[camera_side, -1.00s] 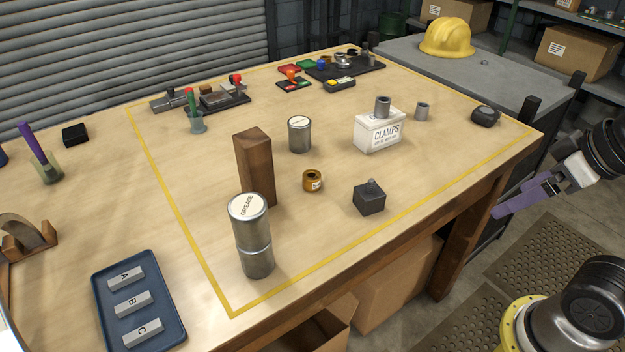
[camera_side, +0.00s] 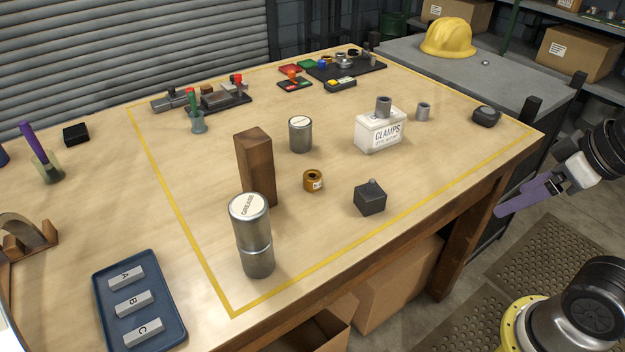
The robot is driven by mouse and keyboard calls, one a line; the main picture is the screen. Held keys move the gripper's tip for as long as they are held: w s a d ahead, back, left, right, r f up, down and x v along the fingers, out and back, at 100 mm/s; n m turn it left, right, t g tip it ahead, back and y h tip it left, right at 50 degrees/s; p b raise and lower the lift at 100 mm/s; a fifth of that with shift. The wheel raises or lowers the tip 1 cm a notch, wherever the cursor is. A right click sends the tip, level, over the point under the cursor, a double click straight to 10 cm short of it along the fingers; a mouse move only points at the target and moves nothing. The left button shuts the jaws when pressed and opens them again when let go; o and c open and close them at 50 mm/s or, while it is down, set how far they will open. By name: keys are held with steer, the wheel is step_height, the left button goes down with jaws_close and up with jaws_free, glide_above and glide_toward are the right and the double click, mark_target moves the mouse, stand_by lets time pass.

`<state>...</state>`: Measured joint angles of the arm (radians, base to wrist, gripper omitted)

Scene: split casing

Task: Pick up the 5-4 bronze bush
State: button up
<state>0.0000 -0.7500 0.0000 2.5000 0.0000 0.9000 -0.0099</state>
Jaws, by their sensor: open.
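A bronze bush (camera_side: 313,181) with a dark bore and a small white label on its side stands on the wooden table, inside the yellow outline. The label is too small to read. It stands apart from its neighbours, between a tall wooden block and a dark grey block. My gripper (camera_side: 510,204) has purple fingers and is off the table's right edge, well to the right of the bush. It is empty, and the gap between its fingers is hard to see from this side.
Around the bush stand the wooden block (camera_side: 256,168), stacked grease tins (camera_side: 253,240), another tin (camera_side: 300,135), the dark grey block (camera_side: 370,198) and a white CLAMPS box (camera_side: 380,133) with a grey bush (camera_side: 383,105) on top.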

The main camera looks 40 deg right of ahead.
steer(key=w+r+n, duration=0.7)
steer(key=r+n, duration=0.4)
steer(key=w+a+r+n+g, duration=0.1)
steer(key=w+a+r+n, duration=0.15)
steer(key=w, duration=0.45)
steer(key=n+g, duration=0.5)
steer(key=n, duration=0.4)
glide_above(312, 174)
step_height(312, 174, down, 14)
steer(key=f, duration=0.8)
steer(key=shift+s+a+f, duration=0.1)
steer(key=shift+s+a, duration=0.15)
steer(key=shift+s+f, duration=0.15)
steer(key=shift+f, duration=3)
jaws_close()
steer(key=shift+r, duration=0.15)
